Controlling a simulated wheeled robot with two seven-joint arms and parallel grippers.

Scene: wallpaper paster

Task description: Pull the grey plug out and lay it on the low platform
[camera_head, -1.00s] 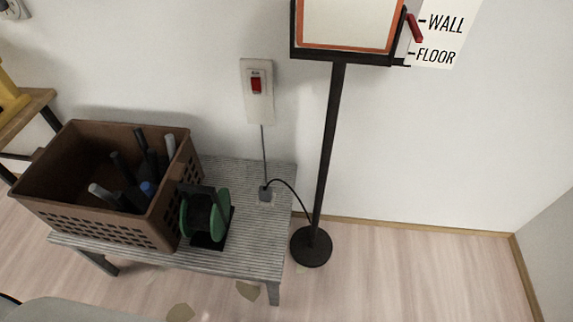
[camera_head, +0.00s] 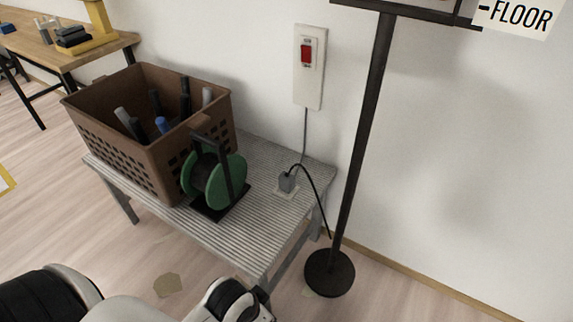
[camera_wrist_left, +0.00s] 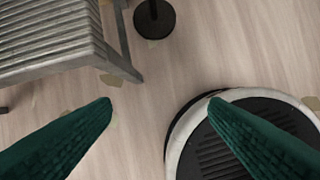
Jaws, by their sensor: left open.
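The grey plug (camera_head: 287,182) stands in a pale socket plate (camera_head: 285,192) on the low ribbed grey platform (camera_head: 262,222). A black cable arcs from its top toward the pole on the right. In the left wrist view, my left gripper (camera_wrist_left: 158,103) shows two green fingers spread wide with nothing between them. It is over the floor, in front of and apart from the platform, whose corner (camera_wrist_left: 60,45) shows at the upper left. The plug is not in the wrist view. In the head view only part of my arm shows at the bottom. My right gripper is not seen.
A brown crate (camera_head: 118,150) with tools and a green reel (camera_head: 212,178) take up the platform's left and middle. A black pole on a round base (camera_head: 330,273) stands right of the platform. A red switch (camera_head: 307,54) is on the wall above. The platform's front right is bare.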

